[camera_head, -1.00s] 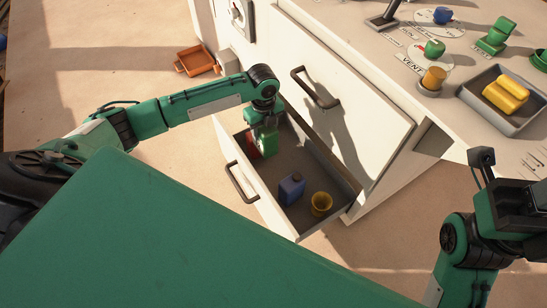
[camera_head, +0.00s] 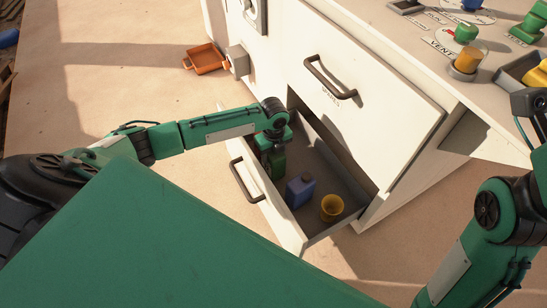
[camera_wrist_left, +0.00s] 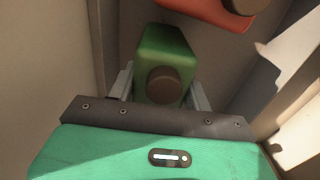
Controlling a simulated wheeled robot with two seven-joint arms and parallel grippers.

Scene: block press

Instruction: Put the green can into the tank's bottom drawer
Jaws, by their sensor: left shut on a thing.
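The bottom drawer (camera_head: 318,228) of the white tank is pulled out. My left gripper (camera_head: 275,150) reaches down into its back left part and is shut on the green can (camera_head: 277,167). In the left wrist view the green can (camera_wrist_left: 165,50), with a brown cap, sits between the two fingers. I cannot tell whether the can touches the drawer floor. A red can (camera_wrist_left: 215,10) is just beyond it in that view; the arm hides it in the head view. My right arm shows at the right edge, its gripper out of view.
A blue can (camera_head: 300,190) and a yellow cup (camera_head: 332,207) stand in the drawer's front part. A closed upper drawer (camera_head: 375,105) is above. An orange tray (camera_head: 208,60) lies on the floor. A tray with a yellow thing (camera_head: 515,68) is on the tank top.

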